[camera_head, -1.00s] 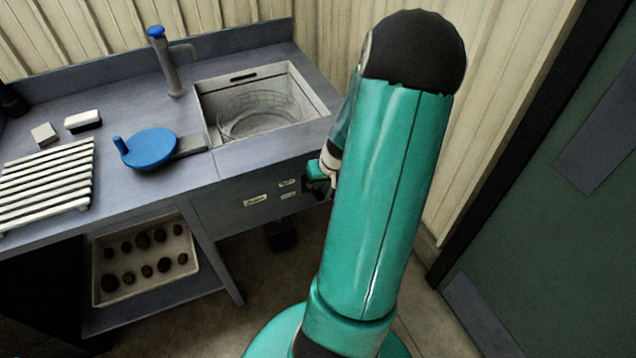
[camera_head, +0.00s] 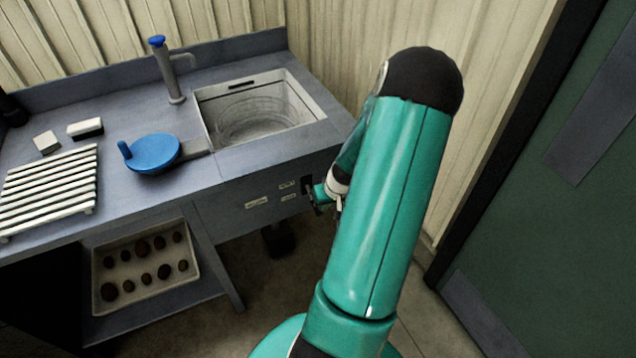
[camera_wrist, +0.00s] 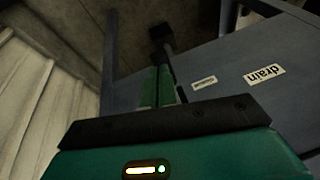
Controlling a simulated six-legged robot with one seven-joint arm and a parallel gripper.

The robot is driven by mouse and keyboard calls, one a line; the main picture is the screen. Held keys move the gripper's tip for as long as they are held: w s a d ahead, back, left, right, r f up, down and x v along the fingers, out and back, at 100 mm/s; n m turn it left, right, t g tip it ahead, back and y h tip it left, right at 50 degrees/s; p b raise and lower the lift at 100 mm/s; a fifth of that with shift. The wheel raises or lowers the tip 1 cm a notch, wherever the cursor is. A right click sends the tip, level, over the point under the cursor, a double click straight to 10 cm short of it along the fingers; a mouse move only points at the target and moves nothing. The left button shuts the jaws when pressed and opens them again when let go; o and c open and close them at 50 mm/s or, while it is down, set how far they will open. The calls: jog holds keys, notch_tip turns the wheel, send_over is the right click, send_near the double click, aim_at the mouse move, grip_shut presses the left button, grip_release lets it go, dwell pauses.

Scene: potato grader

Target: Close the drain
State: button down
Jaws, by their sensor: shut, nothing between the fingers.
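The sink (camera_head: 212,121) is set in the grey bench and holds a clear, ringed round shape. Its front panel (camera_head: 235,218) carries several small pale labels. A dark upright slot or handle (camera_head: 307,185) shows at the right of the panel. My gripper (camera_head: 319,200) is close to it, partly hidden by my arm; contact cannot be told. In the wrist view my gripper's green fingers (camera_wrist: 158,86) are together and empty. The drain's state is not visible.
A blue round pan-like object (camera_head: 152,153), white slatted rack (camera_head: 50,190) and two small blocks lie left. A tray (camera_head: 150,293) of potatoes sits below. A black object (camera_head: 279,240) is under the sink. A green door is right.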

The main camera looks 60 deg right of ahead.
aim_at(322, 213)
jog(key=shift+f, duration=1.5)
jog(key=shift+s+a+f, duration=0.1)
jog(key=shift+f, duration=0.1)
jog(key=shift+a+f, duration=0.1)
jog(key=shift+f, duration=0.1)
jog(key=shift+r, duration=0.25)
